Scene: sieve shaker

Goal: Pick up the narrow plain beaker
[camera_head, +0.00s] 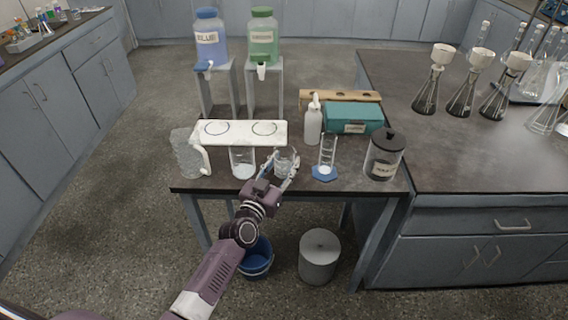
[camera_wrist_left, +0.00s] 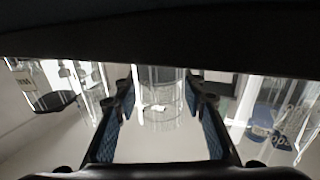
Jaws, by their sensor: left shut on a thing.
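The narrow plain beaker (camera_head: 286,157) is clear glass and stands upright near the front of the small dark table, partly hidden by my gripper. My left gripper (camera_head: 280,168) reaches it from the front and is shut on it, with fingers at both sides. In the left wrist view the clear beaker (camera_wrist_left: 160,88) is between the two blue-padded fingers of the gripper (camera_wrist_left: 164,108). I cannot tell whether its base is off the table. A slightly wider clear beaker (camera_head: 242,164) stands just to its left. My right gripper is not in view.
A graduated cylinder (camera_head: 327,156) on a blue base is close on the right, then a dark-lidded jar (camera_head: 384,157). A clear pitcher (camera_head: 188,154) is at left. Behind are a white board (camera_head: 241,128) with circles, a wash bottle (camera_head: 313,122) and a teal box (camera_head: 353,118).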

